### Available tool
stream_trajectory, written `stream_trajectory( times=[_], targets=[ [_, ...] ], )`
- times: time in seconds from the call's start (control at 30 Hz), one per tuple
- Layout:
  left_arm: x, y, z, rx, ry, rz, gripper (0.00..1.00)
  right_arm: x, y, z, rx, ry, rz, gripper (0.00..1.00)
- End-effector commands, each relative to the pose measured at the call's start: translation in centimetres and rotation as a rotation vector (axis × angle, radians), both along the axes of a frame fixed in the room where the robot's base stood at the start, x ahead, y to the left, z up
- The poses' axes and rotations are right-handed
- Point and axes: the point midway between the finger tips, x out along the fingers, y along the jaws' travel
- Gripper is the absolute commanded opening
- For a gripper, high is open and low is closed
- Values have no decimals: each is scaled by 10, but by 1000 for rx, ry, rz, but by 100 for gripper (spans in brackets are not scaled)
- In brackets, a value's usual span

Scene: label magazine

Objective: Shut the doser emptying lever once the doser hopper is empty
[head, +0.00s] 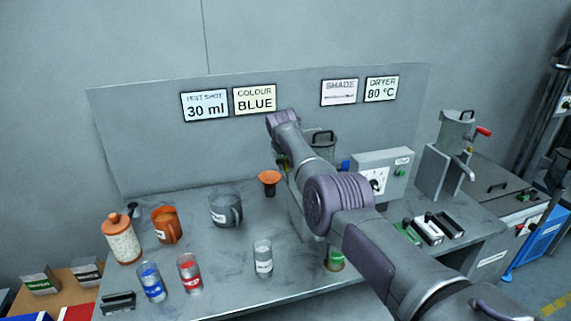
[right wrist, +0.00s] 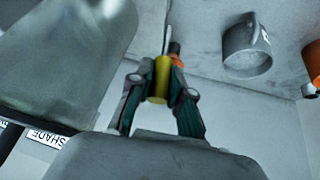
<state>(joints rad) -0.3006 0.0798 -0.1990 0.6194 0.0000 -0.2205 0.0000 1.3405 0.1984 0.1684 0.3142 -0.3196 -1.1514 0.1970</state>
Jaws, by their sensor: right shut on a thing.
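The doser hopper (head: 323,139) is a clear grey cylinder behind my right arm in the head view. It looms large at the left of the right wrist view (right wrist: 65,65); I cannot tell whether anything is left inside. My right gripper (right wrist: 160,85) is shut on the yellow handle (right wrist: 162,72) of what looks like the doser emptying lever, beside the hopper. In the head view my wrist and forearm hide most of the gripper and the doser body. The lever's exact angle cannot be told. My left gripper is not in view.
An orange funnel (head: 269,180) stands left of the doser. A grey jug (head: 226,208), an orange jug (head: 166,226), a clear cup (head: 263,258) and colour bottles stand on the bench. A control box (head: 382,174) and a red-handled unit (head: 452,150) stand to the right.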

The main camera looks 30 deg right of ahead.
Motion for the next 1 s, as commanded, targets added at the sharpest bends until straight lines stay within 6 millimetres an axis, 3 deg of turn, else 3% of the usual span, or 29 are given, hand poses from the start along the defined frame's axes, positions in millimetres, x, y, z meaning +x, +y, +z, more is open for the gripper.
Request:
stream_trajectory(
  times=[0.03, 0.07, 0.2, 0.63, 0.93, 1.0],
  targets=[
    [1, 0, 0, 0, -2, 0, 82, 0, -1, 0, -1, -1, 0, 0],
    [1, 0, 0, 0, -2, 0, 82, 0, -1, 0, -1, -1, 0, 24],
    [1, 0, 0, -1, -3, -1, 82, 0, -1, 0, 0, -1, 0, 44],
    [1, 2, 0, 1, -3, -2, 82, -1, 1, 4, -1, -2, -1, 44],
    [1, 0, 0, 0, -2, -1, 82, -14, 10, 27, 0, -3, 1, 44],
    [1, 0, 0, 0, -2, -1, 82, -18, 13, 40, -1, -5, 0, 44]
  ],
)
